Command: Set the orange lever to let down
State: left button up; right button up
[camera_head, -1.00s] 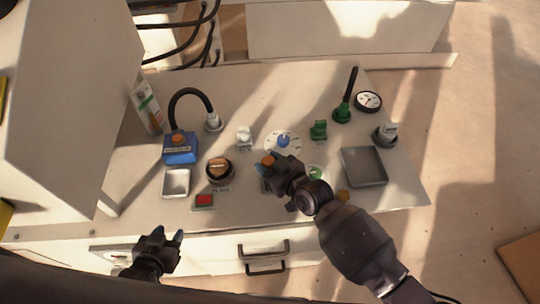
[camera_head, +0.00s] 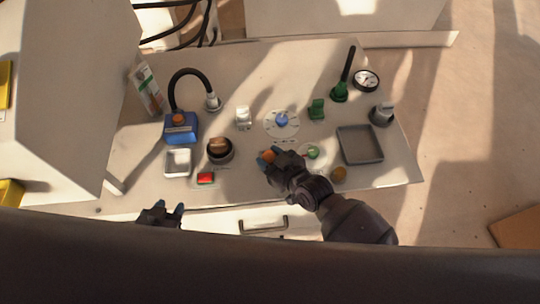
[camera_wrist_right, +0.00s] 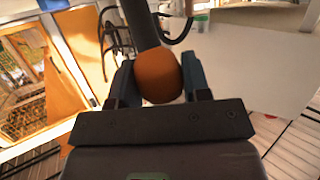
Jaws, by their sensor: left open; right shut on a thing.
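The orange lever knob (camera_head: 267,155) shows at the tips of my right gripper (camera_head: 273,157) in the head view, in the middle of the panel. In the right wrist view the round orange knob (camera_wrist_right: 158,76) sits between the two blue-tipped fingers of the right gripper (camera_wrist_right: 155,80), which are shut on it. My left gripper (camera_head: 167,212) is open and empty, low at the left before the panel's front edge.
A blue box with an orange button (camera_head: 180,127), a brown-topped knob (camera_head: 220,150), a red button (camera_head: 206,178), a blue dial (camera_head: 282,119), a green switch (camera_head: 317,109) and a green knob (camera_head: 313,152) surround the lever. A grey tray (camera_head: 360,144) lies right.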

jog(key=shift+s+f, duration=0.2)
jog(key=shift+f, duration=0.1)
jog(key=o, duration=1.3)
jog(key=shift+w+r, duration=0.1)
jog(key=shift+r, duration=0.05)
jog(key=p+v, duration=0.1)
jog(key=v, duration=0.9)
jog(key=shift+s+d+r, duration=0.15)
jog(key=shift+s+d, duration=0.1)
jog(key=shift+s, duration=0.05)
